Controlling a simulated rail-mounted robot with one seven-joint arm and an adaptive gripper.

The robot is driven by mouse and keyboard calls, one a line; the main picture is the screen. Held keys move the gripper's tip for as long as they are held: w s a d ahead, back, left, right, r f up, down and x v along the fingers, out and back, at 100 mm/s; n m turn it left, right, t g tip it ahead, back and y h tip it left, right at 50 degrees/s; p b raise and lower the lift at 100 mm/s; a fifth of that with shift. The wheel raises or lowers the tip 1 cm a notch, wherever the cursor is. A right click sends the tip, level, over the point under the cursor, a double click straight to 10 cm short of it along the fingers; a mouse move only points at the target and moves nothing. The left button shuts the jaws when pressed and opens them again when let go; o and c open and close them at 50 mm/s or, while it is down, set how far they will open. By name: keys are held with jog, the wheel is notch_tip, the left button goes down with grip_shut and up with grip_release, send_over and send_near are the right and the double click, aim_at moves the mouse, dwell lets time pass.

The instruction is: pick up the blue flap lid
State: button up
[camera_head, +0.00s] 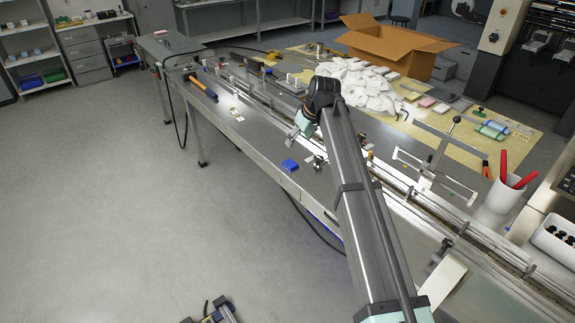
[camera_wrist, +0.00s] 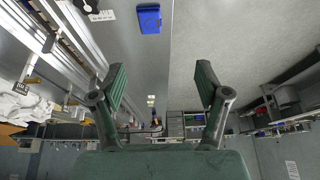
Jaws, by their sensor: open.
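The blue flap lid (camera_head: 290,166) lies on the steel table near its front edge. It also shows in the wrist view (camera_wrist: 149,18) at the top middle, flat on the metal surface near the edge. My gripper (camera_wrist: 162,82) is open and empty, with its two green-padded fingers wide apart. In the head view my gripper (camera_head: 301,125) is at the end of my arm, above the table and beyond the lid, partly hidden by the arm. The lid is apart from the fingers.
A conveyor rail (camera_head: 262,95) runs along the table. A small dark-and-metal part (camera_head: 318,162) sits right of the lid. White bags (camera_head: 362,88) and an open cardboard box (camera_head: 393,45) lie behind. The table left of the lid is mostly clear, with a hammer (camera_head: 203,88) farther off.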

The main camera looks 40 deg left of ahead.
jog(key=w+r, duration=0.1)
jog(key=r, duration=0.1)
jog(key=p, duration=0.3)
send_over(290, 163)
jog(key=d, duration=0.2)
jog(key=f, duration=1.1)
jog(key=shift+s+f, duration=0.2)
jog(key=shift+s, duration=0.05)
jog(key=shift+d+p+x, duration=0.1)
jog(key=shift+p+x, duration=0.65)
jog(key=shift+x, duration=0.55)
jog(key=shift+d+p+x, duration=0.15)
jog(key=shift+p+x, duration=0.55)
jog(key=shift+x, duration=0.55)
jog(key=c, duration=0.8)
